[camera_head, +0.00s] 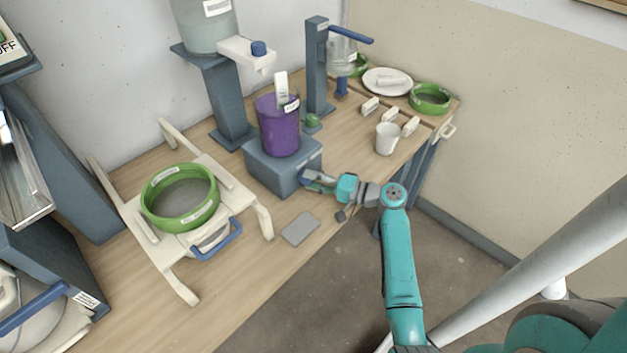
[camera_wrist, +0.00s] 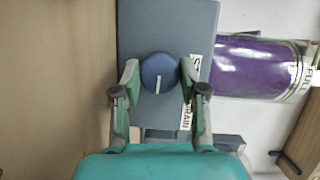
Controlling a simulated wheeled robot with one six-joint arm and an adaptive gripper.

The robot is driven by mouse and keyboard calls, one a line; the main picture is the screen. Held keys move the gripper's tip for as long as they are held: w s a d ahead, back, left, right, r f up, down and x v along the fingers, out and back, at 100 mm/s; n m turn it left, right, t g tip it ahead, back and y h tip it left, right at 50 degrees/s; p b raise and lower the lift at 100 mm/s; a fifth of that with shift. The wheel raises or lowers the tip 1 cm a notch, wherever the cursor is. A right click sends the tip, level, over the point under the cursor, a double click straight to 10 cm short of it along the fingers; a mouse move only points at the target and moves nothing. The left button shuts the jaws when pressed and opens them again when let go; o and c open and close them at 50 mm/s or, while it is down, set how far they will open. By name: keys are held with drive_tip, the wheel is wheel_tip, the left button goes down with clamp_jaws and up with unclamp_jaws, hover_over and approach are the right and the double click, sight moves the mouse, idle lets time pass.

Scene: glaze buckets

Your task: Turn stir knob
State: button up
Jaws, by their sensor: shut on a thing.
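The stir knob (camera_wrist: 159,73) is a round blue knob with a short white line on its face, in the wrist view. It sits on the front of a blue-grey box (camera_head: 266,172). My gripper (camera_wrist: 159,80) has one finger on each side of the knob and is shut on it. In the head view my gripper (camera_head: 313,181) is at the box's front face and mostly hides the knob. A clear bucket of purple glaze (camera_head: 279,130) stands on the box; it also shows in the wrist view (camera_wrist: 250,66).
A green-rimmed sieve (camera_head: 154,217) on a pale wooden frame stands to the left. A white cup (camera_head: 386,139) and a green ring (camera_head: 431,99) are to the right. A grey flat piece (camera_head: 300,229) lies near the table's front edge. Floor shows in front.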

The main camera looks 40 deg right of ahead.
drive_tip(key=o, duration=1.1)
drive_tip(key=shift+o, duration=0.2)
drive_tip(key=v, duration=1.2)
